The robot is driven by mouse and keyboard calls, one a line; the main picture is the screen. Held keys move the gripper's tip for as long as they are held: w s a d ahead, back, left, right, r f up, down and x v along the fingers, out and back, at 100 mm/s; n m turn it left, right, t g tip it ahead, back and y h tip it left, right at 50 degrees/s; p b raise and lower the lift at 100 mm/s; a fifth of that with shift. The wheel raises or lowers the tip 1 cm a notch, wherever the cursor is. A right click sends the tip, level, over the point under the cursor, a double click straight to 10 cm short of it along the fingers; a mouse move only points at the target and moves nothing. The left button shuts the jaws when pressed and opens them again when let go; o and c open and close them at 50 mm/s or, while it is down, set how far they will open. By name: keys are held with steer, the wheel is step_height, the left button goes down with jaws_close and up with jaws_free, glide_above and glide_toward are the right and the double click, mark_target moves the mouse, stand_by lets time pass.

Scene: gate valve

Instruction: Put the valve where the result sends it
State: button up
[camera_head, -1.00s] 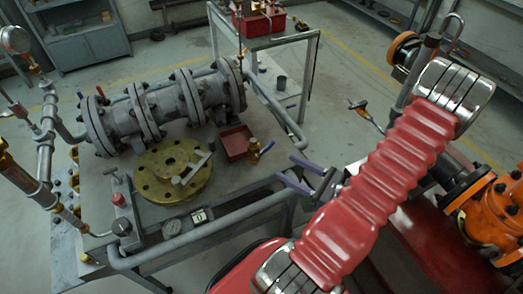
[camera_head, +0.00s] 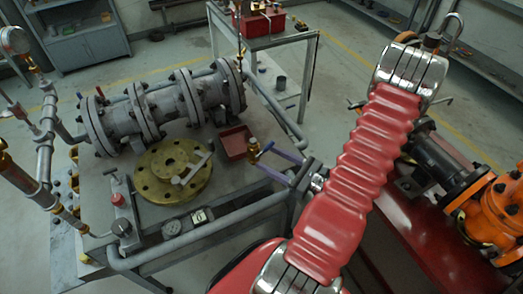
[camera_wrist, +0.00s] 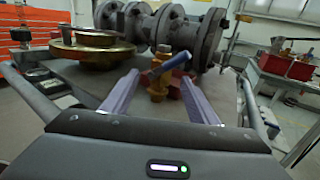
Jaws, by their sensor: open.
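A small brass valve (camera_head: 253,150) stands on the grey bench, just in front of a small red tray (camera_head: 234,144). In the wrist view the brass valve (camera_wrist: 158,85), with a blue lever on top, shows between my two lavender fingers. My gripper (camera_head: 264,157) is open, with its fingertips very close to the valve; it also shows in the wrist view (camera_wrist: 160,86). I cannot tell whether the fingers touch the valve. A small display (camera_head: 198,216) sits on the bench's front edge beside a round gauge (camera_head: 171,229); I cannot read either.
A brass flange disc (camera_head: 160,185) lies left of the valve. A large grey flanged pipe assembly (camera_head: 150,110) stands behind. A tube rail (camera_head: 215,220) runs along the front edge. A red bin (camera_head: 262,22) stands on a back table. An orange valve (camera_head: 495,215) is far right.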

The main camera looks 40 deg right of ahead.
mark_target(259, 153)
steer(key=shift+x, duration=0.8)
steer(key=shift+x, duration=2.6)
steer(key=shift+d, duration=0.1)
jaws_close()
